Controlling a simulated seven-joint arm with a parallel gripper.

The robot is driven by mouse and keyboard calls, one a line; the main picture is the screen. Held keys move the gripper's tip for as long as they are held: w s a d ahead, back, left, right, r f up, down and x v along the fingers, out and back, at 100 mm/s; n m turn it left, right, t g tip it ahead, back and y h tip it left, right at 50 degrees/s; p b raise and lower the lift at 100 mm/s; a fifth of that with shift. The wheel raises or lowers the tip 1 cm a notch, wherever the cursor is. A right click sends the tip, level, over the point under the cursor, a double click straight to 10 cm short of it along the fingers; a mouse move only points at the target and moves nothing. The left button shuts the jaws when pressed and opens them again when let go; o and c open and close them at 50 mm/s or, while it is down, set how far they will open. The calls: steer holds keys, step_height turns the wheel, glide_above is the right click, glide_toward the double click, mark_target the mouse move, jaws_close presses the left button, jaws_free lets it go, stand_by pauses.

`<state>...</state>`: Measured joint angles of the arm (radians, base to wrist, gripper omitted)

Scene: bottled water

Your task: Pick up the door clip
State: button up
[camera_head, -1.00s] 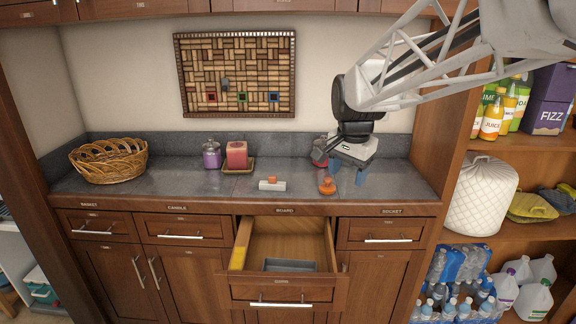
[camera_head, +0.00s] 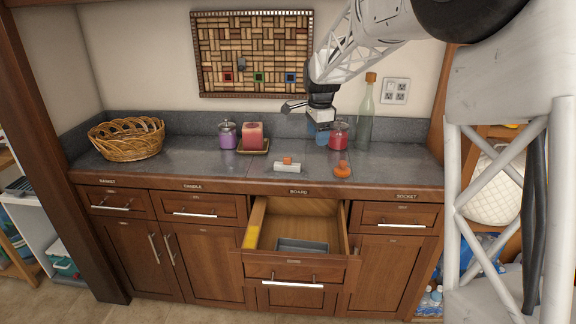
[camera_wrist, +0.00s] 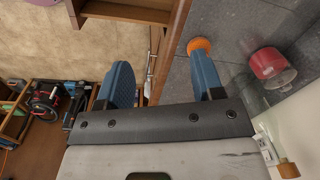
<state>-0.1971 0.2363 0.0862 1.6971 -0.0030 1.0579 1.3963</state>
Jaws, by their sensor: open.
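Two small things lie near the counter's front edge: a white piece with an orange top (camera_head: 287,165) and a rounded orange piece (camera_head: 342,170). I cannot tell for sure which is the door clip. My gripper (camera_head: 318,132) is open and empty, with blue fingers, above the back of the counter beside the red jar (camera_head: 339,134). It is behind and apart from both small things. In the wrist view my gripper (camera_wrist: 162,75) has its fingers spread; an orange piece (camera_wrist: 199,44) shows past the right fingertip, partly hidden by it.
An open drawer (camera_head: 255,215) with a grey tray (camera_head: 302,246) juts out below the counter (camera_head: 215,168). A purple jar (camera_head: 227,137), a red candle (camera_head: 252,136), a basket (camera_head: 126,143) and a glass bottle (camera_head: 365,122) stand on the counter.

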mark_target(287, 164)
steer(key=w+a+f+m, duration=0.1)
steer(key=w+a+f, duration=0.2)
steer(key=w+f, duration=0.1)
steer(key=w+a+f+m, duration=0.2)
steer(key=w+a+f, duration=0.2)
steer(key=w, duration=0.2)
steer(key=w+a+f+m, duration=0.2)
steer(key=w+a+f, duration=0.2)
steer(key=w, duration=0.1)
steer(key=shift+w+a+f+g, duration=0.1)
steer(key=shift+w+f+g, duration=0.1)
steer(key=shift+w+g, duration=0.2)
steer(key=shift+f, duration=1.3)
steer(key=shift+s+d+f, duration=0.1)
steer(key=shift+d+f, duration=0.05)
steer(key=shift+f, duration=1.15)
steer(key=shift+s+d+f, duration=0.1)
steer(key=shift+f, duration=1.2)
steer(key=c, duration=1)
steer(key=shift+r, duration=0.2)
